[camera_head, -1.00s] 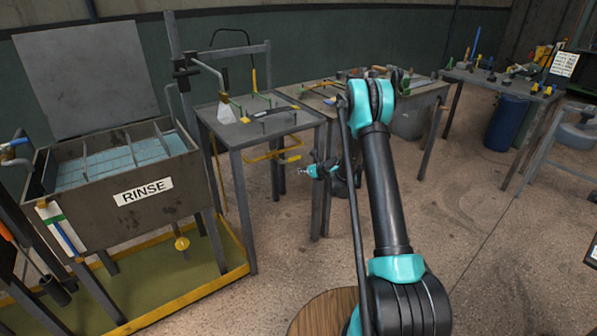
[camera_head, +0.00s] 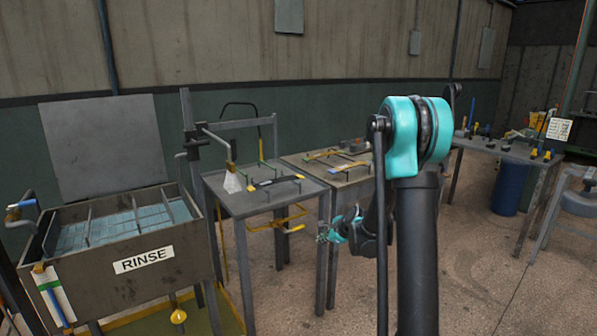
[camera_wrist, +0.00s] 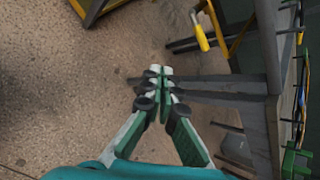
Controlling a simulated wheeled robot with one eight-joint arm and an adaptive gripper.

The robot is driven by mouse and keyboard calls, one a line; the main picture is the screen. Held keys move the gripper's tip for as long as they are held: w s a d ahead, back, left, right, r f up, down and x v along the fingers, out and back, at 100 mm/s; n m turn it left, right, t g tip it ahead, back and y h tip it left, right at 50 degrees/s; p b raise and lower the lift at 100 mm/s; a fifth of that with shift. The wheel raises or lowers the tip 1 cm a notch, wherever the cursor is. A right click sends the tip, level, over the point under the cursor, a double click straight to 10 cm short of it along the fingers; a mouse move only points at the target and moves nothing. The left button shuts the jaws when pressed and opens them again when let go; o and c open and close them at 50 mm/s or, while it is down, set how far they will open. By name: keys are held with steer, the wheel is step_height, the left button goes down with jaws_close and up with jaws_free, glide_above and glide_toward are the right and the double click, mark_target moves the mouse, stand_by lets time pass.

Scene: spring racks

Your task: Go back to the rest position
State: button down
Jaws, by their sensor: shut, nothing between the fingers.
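My gripper (camera_head: 326,237) shows in the head view at the end of my black and teal arm, in front of the legs of the metal tables. In the wrist view my gripper (camera_wrist: 159,72) has its fingertips together, with nothing between them. Speckled floor and a grey table leg (camera_wrist: 220,86) lie beyond the fingertips. No object is held.
A rinse tank (camera_head: 147,262) stands at the left. A grey table (camera_head: 235,199) with a rack and tools stands beside it. A second table (camera_head: 341,178) and a far bench (camera_head: 515,150) stand further right. Open floor (camera_head: 470,270) lies at the right.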

steer(key=s+d+n+g+h, duration=0.1)
steer(key=s+d+n, duration=0.4)
steer(key=s, duration=1.3)
steer(key=s+d+r+n+g+h, duration=0.1)
steer(key=s+d+n+h, duration=0.3)
steer(key=s+n, duration=1)
steer(key=s+d+g, duration=0.1)
steer(key=s, duration=0.3)
steer(key=shift+r+n, duration=0.2)
steer(key=shift+n, duration=0.1)
steer(key=c, duration=2.2)
jaws_free()
steer(key=shift+a, duration=0.1)
